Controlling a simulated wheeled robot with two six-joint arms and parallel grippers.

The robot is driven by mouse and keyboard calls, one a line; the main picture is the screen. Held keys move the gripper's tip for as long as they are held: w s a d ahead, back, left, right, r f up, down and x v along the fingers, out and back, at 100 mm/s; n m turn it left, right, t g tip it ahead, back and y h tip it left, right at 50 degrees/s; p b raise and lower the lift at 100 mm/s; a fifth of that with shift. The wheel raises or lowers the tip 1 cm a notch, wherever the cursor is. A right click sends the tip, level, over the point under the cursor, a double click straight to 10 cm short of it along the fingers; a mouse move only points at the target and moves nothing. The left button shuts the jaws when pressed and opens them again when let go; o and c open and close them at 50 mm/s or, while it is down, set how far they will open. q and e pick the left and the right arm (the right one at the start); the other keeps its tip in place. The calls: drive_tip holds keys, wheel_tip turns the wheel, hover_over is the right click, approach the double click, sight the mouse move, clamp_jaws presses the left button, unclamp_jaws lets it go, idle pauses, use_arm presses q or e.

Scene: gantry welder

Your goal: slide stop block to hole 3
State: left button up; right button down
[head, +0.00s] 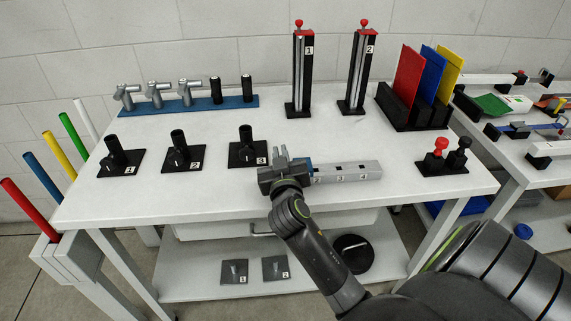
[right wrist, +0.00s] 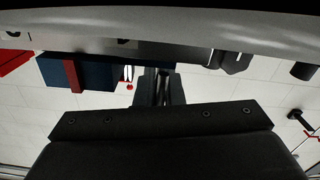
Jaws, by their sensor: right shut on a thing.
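A grey rail (head: 350,171) with dark holes and the numbers 2, 3 and 4 on its side lies near the front middle of the table in the head view. My right gripper (head: 283,158) is at the rail's left end and covers it, with the area of hole 1 hidden. It is shut on the stop block, of which only a small blue part (head: 308,163) shows at the gripper's right side, left of the 2. In the right wrist view the fingers (right wrist: 158,88) are close together and what they hold is not clear. My left gripper is not in view.
Numbered black stands (head: 187,155) are left of the rail, with a third stand (head: 248,150) close to the gripper. A black base with red and black knobs (head: 440,158) is at right. Two tall columns (head: 300,75) and a panel rack (head: 408,112) stand behind.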

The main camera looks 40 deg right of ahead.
drive_tip(key=shift+s+d, duration=0.8)
drive_tip(key=shift+d, duration=0.55)
drive_tip(key=shift+s+d, duration=0.85)
drive_tip(key=shift+d, duration=0.45)
drive_tip(key=shift+s+d, duration=0.8)
drive_tip(key=shift+d, duration=0.55)
drive_tip(key=c, duration=1.1)
unclamp_jaws()
